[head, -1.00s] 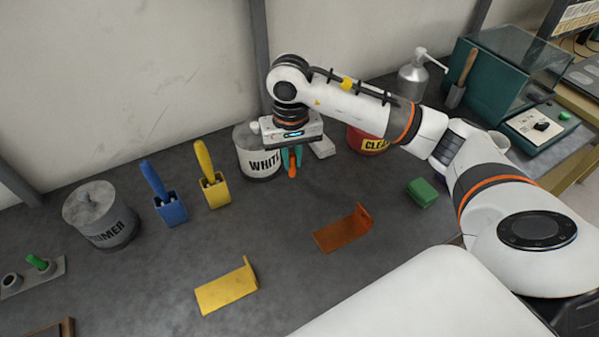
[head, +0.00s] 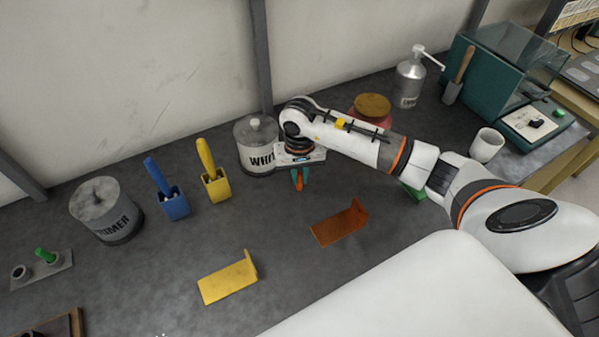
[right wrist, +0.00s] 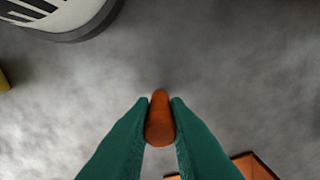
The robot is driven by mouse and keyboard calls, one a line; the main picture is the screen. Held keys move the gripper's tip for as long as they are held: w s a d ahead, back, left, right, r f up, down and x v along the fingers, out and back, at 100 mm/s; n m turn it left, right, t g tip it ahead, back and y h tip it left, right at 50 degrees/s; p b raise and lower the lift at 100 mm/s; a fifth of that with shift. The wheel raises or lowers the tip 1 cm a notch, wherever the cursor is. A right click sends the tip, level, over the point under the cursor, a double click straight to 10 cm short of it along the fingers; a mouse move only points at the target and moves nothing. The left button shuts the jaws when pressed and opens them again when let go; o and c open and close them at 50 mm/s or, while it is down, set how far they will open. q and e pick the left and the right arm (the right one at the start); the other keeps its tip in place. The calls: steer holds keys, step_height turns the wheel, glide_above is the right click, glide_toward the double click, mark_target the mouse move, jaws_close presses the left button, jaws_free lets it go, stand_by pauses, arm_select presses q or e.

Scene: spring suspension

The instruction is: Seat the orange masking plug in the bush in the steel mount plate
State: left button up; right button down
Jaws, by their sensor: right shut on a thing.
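My right gripper (head: 299,181) has teal fingers and is shut on the orange masking plug (head: 299,184), held above the grey table in front of the WHITE tin. In the right wrist view the plug (right wrist: 160,120) sits between the two fingertips (right wrist: 160,105), with bare table beneath. The steel mount plate (head: 62,274) lies at the far left, well away from the gripper. It carries an open dark-topped bush (head: 21,272) and a second bush with a green plug (head: 45,255) in it. My left gripper is not in view.
Along the wall stand a PRIMER tin (head: 107,211), a blue holder (head: 174,206), a yellow holder (head: 216,187) and the WHITE tin (head: 257,146). A yellow bracket (head: 228,281) and an orange bracket (head: 337,225) lie in front. A brown-edged tray (head: 75,323) is at lower left.

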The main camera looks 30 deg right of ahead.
steer(key=shift+f, duration=0.15)
steer(key=c, duration=1.4)
jaws_free()
